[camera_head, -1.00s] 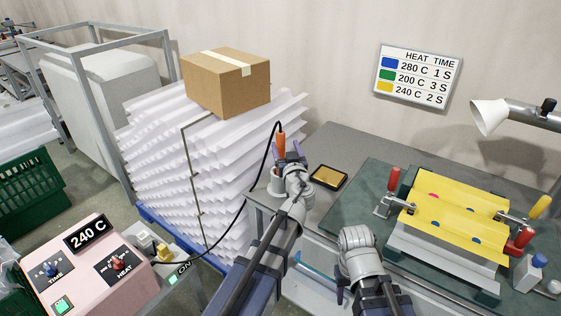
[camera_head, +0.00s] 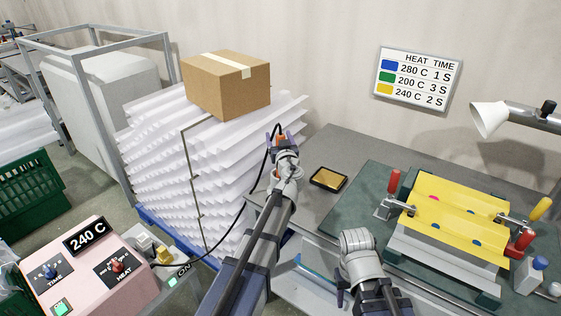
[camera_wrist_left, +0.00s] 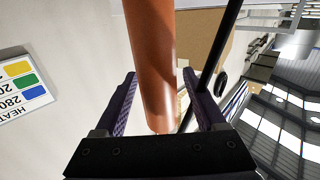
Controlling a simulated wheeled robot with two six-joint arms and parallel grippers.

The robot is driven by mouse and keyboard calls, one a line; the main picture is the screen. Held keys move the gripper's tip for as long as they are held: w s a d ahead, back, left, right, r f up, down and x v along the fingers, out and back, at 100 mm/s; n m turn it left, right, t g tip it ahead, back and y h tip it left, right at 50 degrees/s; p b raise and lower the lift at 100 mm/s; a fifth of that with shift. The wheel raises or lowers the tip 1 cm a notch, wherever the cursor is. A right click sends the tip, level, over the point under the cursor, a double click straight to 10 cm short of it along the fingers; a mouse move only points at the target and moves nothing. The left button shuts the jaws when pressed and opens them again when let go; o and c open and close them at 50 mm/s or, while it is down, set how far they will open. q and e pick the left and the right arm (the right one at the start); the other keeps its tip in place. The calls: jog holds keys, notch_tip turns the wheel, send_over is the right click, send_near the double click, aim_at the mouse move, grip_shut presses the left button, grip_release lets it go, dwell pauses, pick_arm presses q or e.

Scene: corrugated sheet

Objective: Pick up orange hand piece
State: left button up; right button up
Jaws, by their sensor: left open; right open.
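The orange hand piece (camera_head: 282,140) stands at the near left corner of the grey table, mostly hidden behind my left gripper in the head view. Its black cable runs down to the pink control box. In the left wrist view the hand piece (camera_wrist_left: 153,60) is a smooth orange cylinder between the two purple fingers. My left gripper (camera_head: 284,137) is open around it, with a gap visible at the left finger. My right gripper (camera_head: 342,287) is low at the table's front edge, empty; its fingers are mostly hidden by the wrist.
The pink control box (camera_head: 85,268) reads 240 C. A stack of white corrugated sheets (camera_head: 165,165) with a carton (camera_head: 228,85) stands behind the left gripper. A small dark tray (camera_head: 329,179) is right of it.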

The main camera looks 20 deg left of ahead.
pick_arm(q)
jog(key=shift+s, duration=0.1)
grip_shut()
dwell(0.4)
jog(key=shift+r, duration=0.1)
notch_tip(320, 180, up, 11)
jog(key=p, duration=1.1)
jog(key=shift+d, duration=0.1)
dwell(0.4)
